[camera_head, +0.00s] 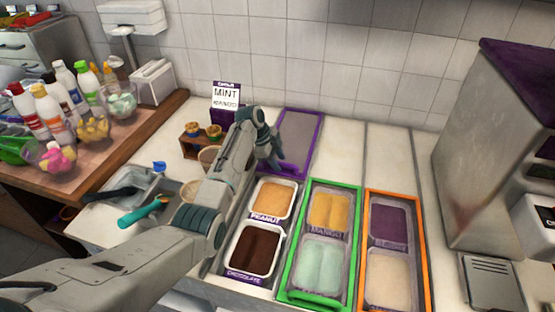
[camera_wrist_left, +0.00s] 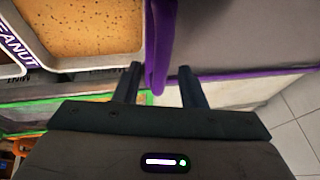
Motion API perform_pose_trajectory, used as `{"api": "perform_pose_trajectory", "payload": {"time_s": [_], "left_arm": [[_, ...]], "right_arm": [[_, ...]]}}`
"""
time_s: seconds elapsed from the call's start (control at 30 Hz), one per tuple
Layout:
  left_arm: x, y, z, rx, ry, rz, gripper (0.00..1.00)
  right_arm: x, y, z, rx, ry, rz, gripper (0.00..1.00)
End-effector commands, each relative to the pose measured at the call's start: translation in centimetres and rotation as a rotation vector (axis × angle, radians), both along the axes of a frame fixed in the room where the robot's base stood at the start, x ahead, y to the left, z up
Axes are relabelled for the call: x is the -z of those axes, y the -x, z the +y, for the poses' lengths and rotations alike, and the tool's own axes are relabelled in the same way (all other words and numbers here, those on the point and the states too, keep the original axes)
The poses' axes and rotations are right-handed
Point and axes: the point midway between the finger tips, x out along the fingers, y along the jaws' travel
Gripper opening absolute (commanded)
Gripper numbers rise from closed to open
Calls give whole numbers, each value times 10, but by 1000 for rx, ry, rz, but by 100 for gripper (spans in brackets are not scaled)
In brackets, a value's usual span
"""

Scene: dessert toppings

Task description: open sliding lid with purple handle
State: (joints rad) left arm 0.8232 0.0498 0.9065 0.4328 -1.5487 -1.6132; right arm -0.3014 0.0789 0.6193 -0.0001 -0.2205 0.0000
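The sliding lid (camera_head: 299,134) is a grey panel with a purple frame, lying at the back of the counter behind the peanut tub (camera_head: 272,198). The peanut and chocolate (camera_head: 254,250) tubs are uncovered. My left gripper (camera_head: 272,158) is over the lid's front left part. In the left wrist view, the purple handle (camera_wrist_left: 157,50) runs down between my two spread fingertips (camera_wrist_left: 160,78), with gaps visible on both sides. The grey lid panel (camera_wrist_left: 230,35) lies to its right and the peanut tub (camera_wrist_left: 85,25) to its left. My right gripper is not in view.
A grey machine (camera_head: 485,140) is at the far right. Small cups on a wooden stand (camera_head: 190,150) and a mint sign (camera_head: 226,98) are behind my left arm. Bottles (camera_head: 62,85) stand at the left.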

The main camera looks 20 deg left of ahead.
Motion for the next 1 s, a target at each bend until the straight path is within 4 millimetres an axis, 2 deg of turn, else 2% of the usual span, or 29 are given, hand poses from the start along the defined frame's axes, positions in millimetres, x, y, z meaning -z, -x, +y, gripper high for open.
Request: {"api": "perform_pose_trajectory", "payload": {"time_s": [0.13, 0.23, 0.5, 0.7, 1.0], "left_arm": [[-4, 0, 2, -1, 0, -2, 37], [-15, 2, 8, -2, -2, -4, 37], [-63, 12, 29, -1, -2, -5, 37], [-90, 17, 39, -1, -1, -2, 37], [-98, 20, 42, 0, 0, 1, 37]], "right_arm": [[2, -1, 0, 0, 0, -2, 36], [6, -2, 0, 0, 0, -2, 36], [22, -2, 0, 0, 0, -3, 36], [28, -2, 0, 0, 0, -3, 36], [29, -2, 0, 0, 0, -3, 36]]}}
